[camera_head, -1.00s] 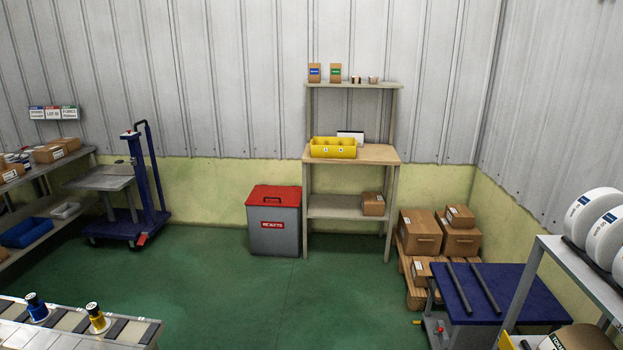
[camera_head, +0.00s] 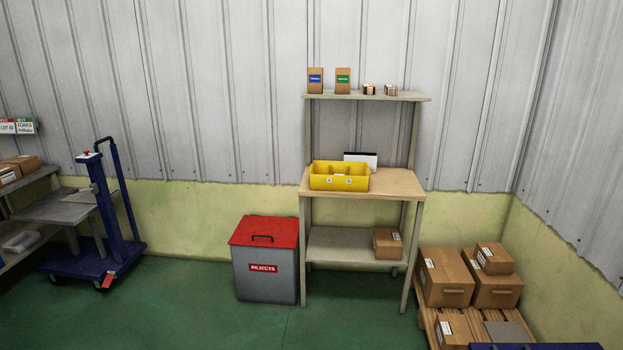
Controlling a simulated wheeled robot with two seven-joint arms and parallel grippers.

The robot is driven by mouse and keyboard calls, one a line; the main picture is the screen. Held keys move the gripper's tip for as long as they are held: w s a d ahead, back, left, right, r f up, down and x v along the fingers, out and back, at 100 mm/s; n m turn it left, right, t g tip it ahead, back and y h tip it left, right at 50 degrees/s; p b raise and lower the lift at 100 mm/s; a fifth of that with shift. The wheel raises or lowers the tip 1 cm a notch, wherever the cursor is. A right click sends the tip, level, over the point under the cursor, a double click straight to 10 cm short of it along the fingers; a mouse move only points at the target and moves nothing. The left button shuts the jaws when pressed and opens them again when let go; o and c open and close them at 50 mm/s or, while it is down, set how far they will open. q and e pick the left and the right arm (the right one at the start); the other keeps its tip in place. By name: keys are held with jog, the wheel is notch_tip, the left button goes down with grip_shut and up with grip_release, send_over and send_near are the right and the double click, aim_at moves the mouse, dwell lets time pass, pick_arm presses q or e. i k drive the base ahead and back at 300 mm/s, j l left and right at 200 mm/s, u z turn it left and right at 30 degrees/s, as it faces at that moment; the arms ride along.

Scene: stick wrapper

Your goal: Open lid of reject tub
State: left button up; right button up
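The reject tub (camera_head: 265,279) is a grey bin with a red label reading REJECTS on its front. It stands on the green floor against the back wall. Its red lid (camera_head: 264,231) is shut and has a dark handle (camera_head: 263,238) on top. Neither of my grippers shows in the head view.
A shelf unit (camera_head: 362,183) with a yellow bin (camera_head: 339,177) stands just right of the tub. Cartons (camera_head: 446,277) sit on a pallet at the right. A blue lift trolley (camera_head: 115,213) stands at the left. The floor (camera_head: 185,300) before the tub looks clear.

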aim_at(252, 231)
jog(key=i, duration=1.65)
